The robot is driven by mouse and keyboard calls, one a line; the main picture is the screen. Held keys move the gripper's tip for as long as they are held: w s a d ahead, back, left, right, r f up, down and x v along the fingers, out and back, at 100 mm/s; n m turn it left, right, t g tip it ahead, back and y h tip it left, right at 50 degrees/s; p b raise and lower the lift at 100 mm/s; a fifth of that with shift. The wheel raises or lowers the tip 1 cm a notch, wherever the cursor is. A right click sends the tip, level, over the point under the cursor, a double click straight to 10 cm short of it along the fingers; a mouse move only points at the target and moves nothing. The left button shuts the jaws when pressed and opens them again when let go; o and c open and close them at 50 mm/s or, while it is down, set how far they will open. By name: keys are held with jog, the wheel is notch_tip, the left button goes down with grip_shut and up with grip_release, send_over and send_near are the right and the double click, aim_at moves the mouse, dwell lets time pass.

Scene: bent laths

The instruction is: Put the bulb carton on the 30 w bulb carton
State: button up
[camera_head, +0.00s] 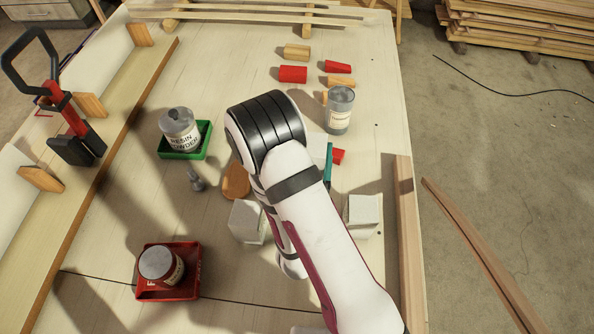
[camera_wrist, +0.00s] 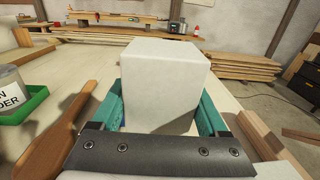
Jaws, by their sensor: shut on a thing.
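My gripper (camera_wrist: 162,108) is shut on a plain white carton (camera_wrist: 165,75), with a teal finger on each side of it. No label shows on this face. In the head view my arm hides most of the gripper; one teal finger (camera_head: 328,165) and a pale strip of the held carton (camera_head: 317,148) show at its right. Two other white cartons stand on the bench, one left of my arm (camera_head: 246,222) and one right of it (camera_head: 362,215). I cannot read which is the 30 w one, nor tell how high the held carton is.
A resin powder tin (camera_head: 180,130) sits in a green tray (camera_head: 205,135), and another tin (camera_head: 161,266) in a red tray (camera_head: 190,290). Laths (camera_head: 405,240) line the right edge.

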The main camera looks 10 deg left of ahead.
jog(key=shift+r, duration=0.25)
jog(key=s+a+r, duration=0.8)
jog(key=s+a, duration=0.3)
jog(key=a, duration=0.1)
send_over(247, 208)
jog(key=shift+y, duration=0.3)
notch_tip(247, 208, down, 7)
jog(key=shift+s+f, duration=0.1)
jog(key=shift+f, duration=0.1)
jog(key=shift+f, duration=0.1)
jog(key=o, duration=1.3)
jog(key=shift+c, duration=0.2)
